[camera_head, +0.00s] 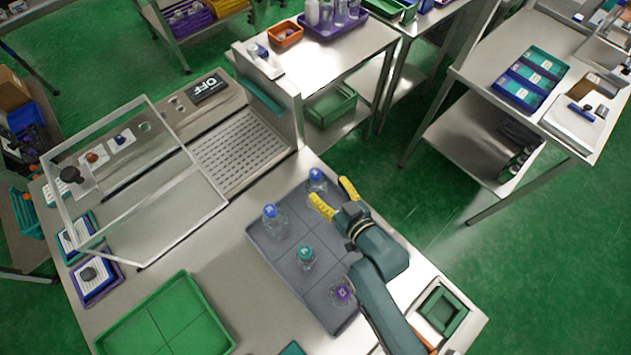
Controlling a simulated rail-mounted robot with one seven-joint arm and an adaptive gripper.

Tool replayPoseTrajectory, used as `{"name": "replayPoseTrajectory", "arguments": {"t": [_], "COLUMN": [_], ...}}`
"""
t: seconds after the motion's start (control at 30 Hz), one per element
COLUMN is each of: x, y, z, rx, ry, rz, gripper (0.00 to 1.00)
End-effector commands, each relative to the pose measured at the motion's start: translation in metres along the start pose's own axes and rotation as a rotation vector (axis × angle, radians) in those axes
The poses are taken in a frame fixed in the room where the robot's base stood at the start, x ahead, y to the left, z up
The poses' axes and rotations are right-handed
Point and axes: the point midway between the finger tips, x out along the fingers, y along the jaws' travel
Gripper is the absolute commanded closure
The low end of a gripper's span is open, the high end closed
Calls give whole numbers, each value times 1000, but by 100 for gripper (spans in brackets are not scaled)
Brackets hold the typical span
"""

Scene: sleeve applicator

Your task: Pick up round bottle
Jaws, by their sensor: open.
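Several clear bottles stand upright on a grey compartmented tray (268,252). One has a blue cap (316,176) at the tray's far end, and another blue-capped bottle (274,222) stands at the left. A teal-capped bottle (306,259) is in the middle and a purple-capped bottle (343,293) is nearer my arm. I cannot tell which is the round bottle. My gripper (328,188) has its yellow fingers spread apart, with nothing visible between them. It is just right of the far blue-capped bottle, and its left finger appears to overlap that bottle's lower right side.
A clear-panelled machine (150,185) with a perforated plate (240,155) stands left of the tray. A green tray (165,325) lies at the front left. Other worktables stand behind and to the right.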

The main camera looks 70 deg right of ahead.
Motion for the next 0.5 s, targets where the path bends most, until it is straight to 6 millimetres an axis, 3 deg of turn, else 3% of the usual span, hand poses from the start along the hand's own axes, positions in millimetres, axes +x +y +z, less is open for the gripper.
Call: {"name": "replayPoseTrajectory", "arguments": {"t": [0.5], "x": [67], "y": [-2], "z": [5], "rx": [-1], "ry": [0], "rz": [-1], "gripper": [31]}}
